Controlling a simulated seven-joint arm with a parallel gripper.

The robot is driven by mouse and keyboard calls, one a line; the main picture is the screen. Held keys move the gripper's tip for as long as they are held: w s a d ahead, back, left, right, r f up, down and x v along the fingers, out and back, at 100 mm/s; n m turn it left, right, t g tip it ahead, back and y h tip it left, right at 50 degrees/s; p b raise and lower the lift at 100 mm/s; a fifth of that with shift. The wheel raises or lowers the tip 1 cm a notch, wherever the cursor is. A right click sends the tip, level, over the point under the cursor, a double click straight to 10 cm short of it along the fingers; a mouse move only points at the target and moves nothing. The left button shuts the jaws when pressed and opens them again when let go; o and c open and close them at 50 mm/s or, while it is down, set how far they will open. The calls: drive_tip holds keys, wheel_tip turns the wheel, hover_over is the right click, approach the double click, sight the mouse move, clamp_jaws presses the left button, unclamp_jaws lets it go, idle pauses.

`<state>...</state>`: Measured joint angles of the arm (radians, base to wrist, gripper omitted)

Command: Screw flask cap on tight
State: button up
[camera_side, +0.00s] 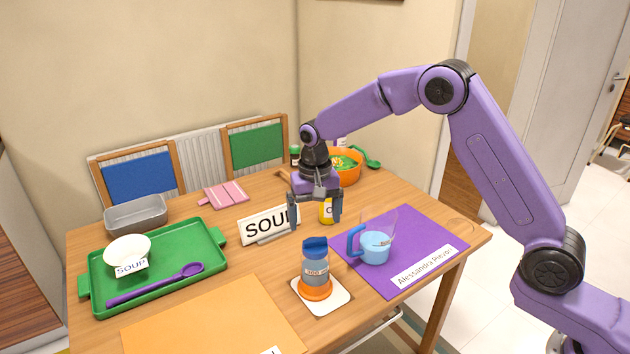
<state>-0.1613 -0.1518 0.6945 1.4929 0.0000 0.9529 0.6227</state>
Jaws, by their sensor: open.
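The flask (317,270) stands upright on a white card near the front middle of the table. It has a grey body with a label and an orange base. Its blue cap (315,245) sits on top; I cannot tell how tightly it is seated. My gripper (315,226) points down with its fingers apart and nothing between them. In the picture it is just above the cap and appears to be farther back, over the table between the soup sign and the yellow container.
A SOUP sign (268,225) stands left of my gripper and a yellow container (326,211) behind it. A clear cup with blue handle (375,247) stands on a purple mat (433,237) at right. A green tray (192,282) lies left, an orange mat (215,325) in front.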

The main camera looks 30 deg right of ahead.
wheel_tip(320, 180, up, 10)
idle(0.3)
drive_tip(key=shift+f, duration=0.1)
drive_tip(key=s+a+r+n, duration=0.15)
drive_tip(key=s+n, duration=0.35)
drive_tip(key=s, duration=0.6)
drive_tip(key=s+d+f+n, duration=0.1)
drive_tip(key=s+d+n, duration=0.2)
drive_tip(key=s, duration=0.6)
drive_tip(key=s+d+f+n, duration=0.1)
drive_tip(key=s+d+n, duration=0.3)
drive_tip(key=s, duration=0.5)
drive_tip(key=s+d+f+n, duration=0.1)
drive_tip(key=s+d+n, duration=0.3)
drive_tip(key=s, duration=0.5)
drive_tip(key=shift+s+d+f, duration=0.3)
drive_tip(key=shift+s+d, duration=0.1)
drive_tip(key=shift+d, duration=0.1)
